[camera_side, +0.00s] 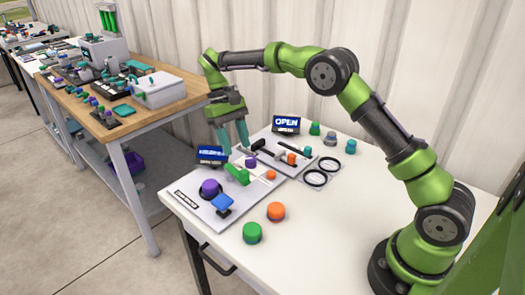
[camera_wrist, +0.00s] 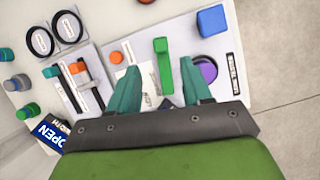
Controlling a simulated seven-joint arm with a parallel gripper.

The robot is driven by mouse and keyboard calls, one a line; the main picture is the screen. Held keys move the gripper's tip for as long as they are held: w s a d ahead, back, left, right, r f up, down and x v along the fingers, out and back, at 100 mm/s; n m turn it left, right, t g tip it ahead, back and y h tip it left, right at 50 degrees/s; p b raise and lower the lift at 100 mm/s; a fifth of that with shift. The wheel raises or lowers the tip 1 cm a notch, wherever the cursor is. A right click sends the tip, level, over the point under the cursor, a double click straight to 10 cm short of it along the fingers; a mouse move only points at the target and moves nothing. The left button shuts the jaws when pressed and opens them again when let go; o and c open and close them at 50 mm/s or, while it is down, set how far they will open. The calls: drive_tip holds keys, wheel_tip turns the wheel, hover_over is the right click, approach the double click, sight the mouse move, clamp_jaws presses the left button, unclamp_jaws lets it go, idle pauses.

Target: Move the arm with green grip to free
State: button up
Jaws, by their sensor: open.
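The green grip (camera_side: 236,174) is a bright green bar on the light panel (camera_side: 190,205) on the white table. It also shows in the wrist view (camera_wrist: 162,65), lying between my fingers in the picture. My gripper (camera_side: 236,148) has teal fingers, points down and is open and empty. In the side view its fingertips are above and behind the green grip, apart from it. A small display (camera_side: 211,155) stands behind the panel; its text is too small to read. White label strips lie beside the grip, with no clearly readable word.
A purple knob (camera_side: 210,189) and blue block (camera_side: 222,204) sit close to the grip. A panel with an orange slider (camera_side: 292,158) and an "OPEN" display (camera_side: 287,123) lies behind. Orange (camera_side: 275,211) and green (camera_side: 252,232) knobs stand in front. The table's front right is clear.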

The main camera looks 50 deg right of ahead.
drive_tip(key=shift+v, duration=2.2)
drive_tip(key=s+r+t, duration=0.2)
drive_tip(key=s+t, duration=0.2)
drive_tip(key=s, duration=0.4)
drive_tip(key=s+r+m+t+y, duration=0.1)
drive_tip(key=s+r+t, duration=0.1)
drive_tip(key=s, duration=0.7)
drive_tip(key=s+r+m+t, duration=0.1)
drive_tip(key=s+r+t, duration=0.1)
drive_tip(key=s+t, duration=0.3)
drive_tip(key=s, duration=0.4)
drive_tip(key=shift+s+a+r+t, duration=0.15)
drive_tip(key=shift+a+r+t, duration=0.1)
drive_tip(key=shift+t, duration=0.05)
